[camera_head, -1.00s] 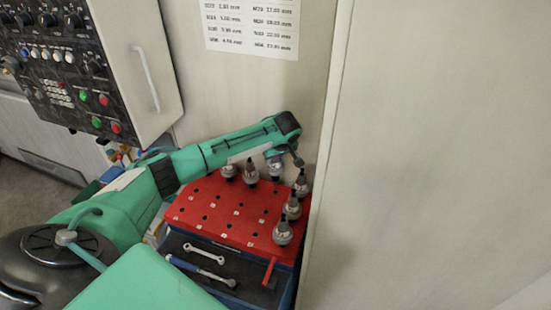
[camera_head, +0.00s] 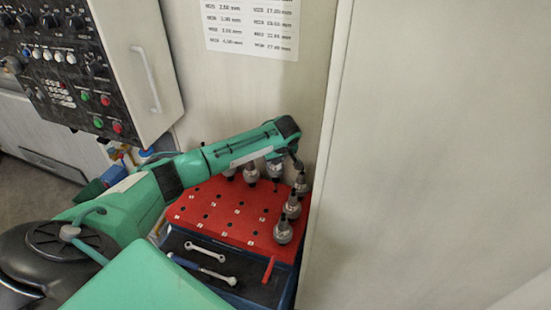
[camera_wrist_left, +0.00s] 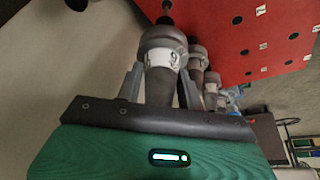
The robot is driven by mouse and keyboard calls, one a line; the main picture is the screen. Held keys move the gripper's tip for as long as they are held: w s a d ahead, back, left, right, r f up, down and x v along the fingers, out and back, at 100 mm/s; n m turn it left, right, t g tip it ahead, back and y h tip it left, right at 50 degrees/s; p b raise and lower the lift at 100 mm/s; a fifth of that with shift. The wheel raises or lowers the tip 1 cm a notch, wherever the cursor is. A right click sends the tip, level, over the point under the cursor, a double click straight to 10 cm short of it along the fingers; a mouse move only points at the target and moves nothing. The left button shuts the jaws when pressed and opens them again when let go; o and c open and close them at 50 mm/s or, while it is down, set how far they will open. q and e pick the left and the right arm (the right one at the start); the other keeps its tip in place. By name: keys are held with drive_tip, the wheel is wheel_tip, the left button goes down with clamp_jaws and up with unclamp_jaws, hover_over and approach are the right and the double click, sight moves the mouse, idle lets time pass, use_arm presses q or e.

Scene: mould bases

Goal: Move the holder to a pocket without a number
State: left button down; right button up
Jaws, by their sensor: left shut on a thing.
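The red tray (camera_head: 222,211) has numbered pockets and bears several grey holders along its back and right edges. My left gripper (camera_head: 298,163) reaches over the tray's back right corner, pointing down at a holder (camera_head: 301,184). In the left wrist view the left gripper (camera_wrist_left: 160,88) has its fingers on both sides of a holder (camera_wrist_left: 163,50) with a white numbered label, and is shut on it. Whether this holder sits fully in its pocket is not clear. My right gripper is not in view.
Two holders stand at the tray's right edge, a nearer one (camera_head: 283,231) and another (camera_head: 292,206). Further holders (camera_head: 250,174) stand at the back, partly behind my arm. Pockets in the tray's middle are empty. A pale wall (camera_head: 420,160) rises close on the right.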

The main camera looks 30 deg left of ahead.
use_arm(q)
drive_tip(key=shift+r, duration=0.1)
drive_tip(key=shift+p, duration=0.4)
drive_tip(key=shift+a, duration=0.1)
idle(0.4)
drive_tip(key=shift+f+b, duration=0.55)
drive_tip(key=shift+f, duration=1.05)
